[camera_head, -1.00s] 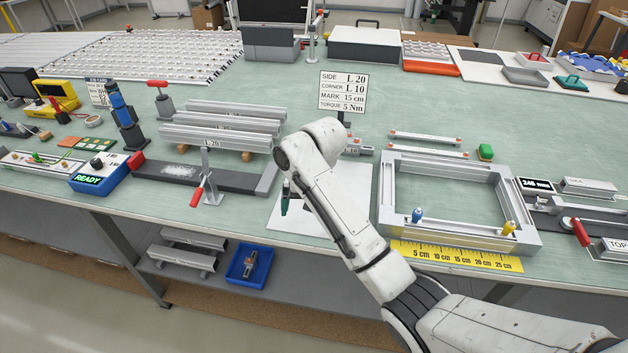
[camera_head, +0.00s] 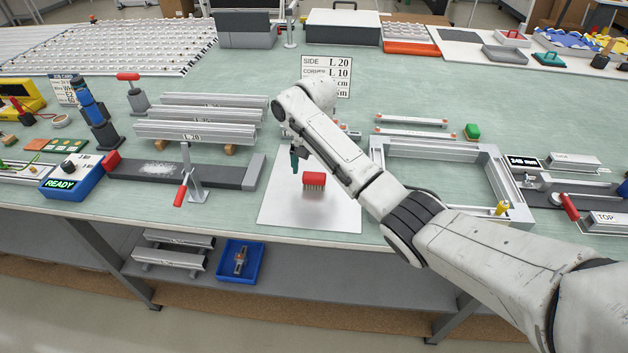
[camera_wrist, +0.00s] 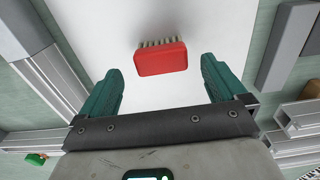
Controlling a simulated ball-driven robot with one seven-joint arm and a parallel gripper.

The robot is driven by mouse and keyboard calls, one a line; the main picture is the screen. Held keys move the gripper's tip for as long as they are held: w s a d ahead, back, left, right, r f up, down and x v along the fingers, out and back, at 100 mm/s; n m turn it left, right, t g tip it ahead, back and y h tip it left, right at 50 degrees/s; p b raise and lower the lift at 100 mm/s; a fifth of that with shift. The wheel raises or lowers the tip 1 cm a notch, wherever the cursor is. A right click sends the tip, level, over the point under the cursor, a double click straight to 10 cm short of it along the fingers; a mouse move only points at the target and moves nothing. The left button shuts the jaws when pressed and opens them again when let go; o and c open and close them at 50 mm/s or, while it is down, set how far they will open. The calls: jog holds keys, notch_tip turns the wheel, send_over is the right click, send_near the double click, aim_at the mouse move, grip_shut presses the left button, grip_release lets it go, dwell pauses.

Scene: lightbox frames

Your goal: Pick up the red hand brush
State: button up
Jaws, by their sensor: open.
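The red hand brush (camera_head: 314,180) has a red block back and pale bristles. It rests on a white sheet (camera_head: 285,215) on the bench, to the right of my gripper in the head view. In the wrist view the brush (camera_wrist: 161,59) lies ahead of and between the two green fingers, apart from both. My gripper (camera_wrist: 162,80) is open and empty. In the head view only a dark green finger of my gripper (camera_head: 294,160) shows, above the sheet; the rest is hidden by my arm.
An aluminium frame (camera_head: 500,190) stands right of the sheet. A dark bar with a red-handled clamp (camera_head: 187,180) and stacked profiles (camera_head: 195,132) stand to the left. A sign (camera_head: 328,68) stands behind my arm. The white sheet around the brush is clear.

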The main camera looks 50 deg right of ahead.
aim_at(314, 175)
jog(key=shift+a+f, duration=0.2)
jog(key=shift+f, duration=1.95)
jog(key=c, duration=1.1)
